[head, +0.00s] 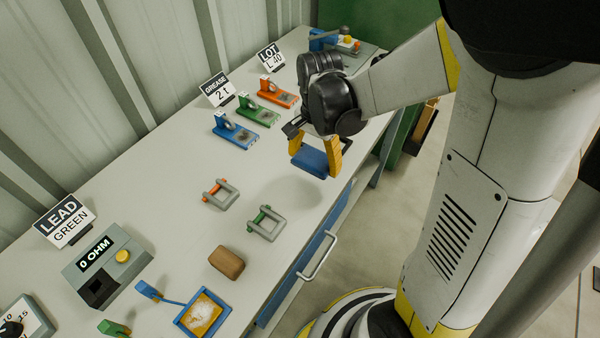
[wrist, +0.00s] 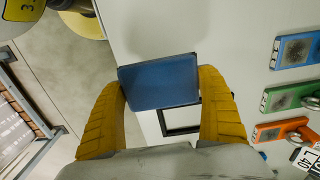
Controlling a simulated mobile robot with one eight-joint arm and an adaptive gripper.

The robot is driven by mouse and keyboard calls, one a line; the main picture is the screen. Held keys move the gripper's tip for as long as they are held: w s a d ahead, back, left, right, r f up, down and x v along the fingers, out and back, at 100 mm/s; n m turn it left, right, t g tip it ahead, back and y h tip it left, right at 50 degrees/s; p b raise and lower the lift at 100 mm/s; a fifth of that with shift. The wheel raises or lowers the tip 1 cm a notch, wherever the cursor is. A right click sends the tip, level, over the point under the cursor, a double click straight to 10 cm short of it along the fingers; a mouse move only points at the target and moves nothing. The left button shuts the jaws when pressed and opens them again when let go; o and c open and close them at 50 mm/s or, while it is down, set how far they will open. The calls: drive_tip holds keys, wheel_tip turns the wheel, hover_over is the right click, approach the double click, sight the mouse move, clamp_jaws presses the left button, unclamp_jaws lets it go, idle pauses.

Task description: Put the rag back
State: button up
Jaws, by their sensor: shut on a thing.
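My gripper (head: 314,158) has its two yellow fingers shut on a blue folded pad, which I take to be the rag (head: 309,161). It holds the rag above the bench (head: 185,190), near the bench's front edge. In the wrist view the rag (wrist: 160,82) sits level between the fingertips, one finger on each side. A black rectangular outline (wrist: 180,129) lies on the bench partly hidden behind the rag and the right finger. A soft shadow on the bench shows in the head view below and left of the rag.
Two grey shackles (head: 220,194) (head: 267,224), a brown block (head: 226,262), a blue tray (head: 184,323) and a meter box (head: 105,265) lie nearer. A drawer handle (head: 326,257) projects from the bench front.

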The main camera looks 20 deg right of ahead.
sight(300, 176)
drive_tip(key=w+a+f, duration=0.1)
drive_tip(key=w+a+f+b, duration=0.1)
drive_tip(key=shift+w+a+f, duration=0.2)
drive_tip(key=shift+w+a, duration=0.1)
drive_tip(key=shift+a, duration=0.1)
wheel_tip(300, 176, down, 4)
drive_tip(key=shift+w+f+b, duration=0.1)
drive_tip(key=shift+b, duration=1)
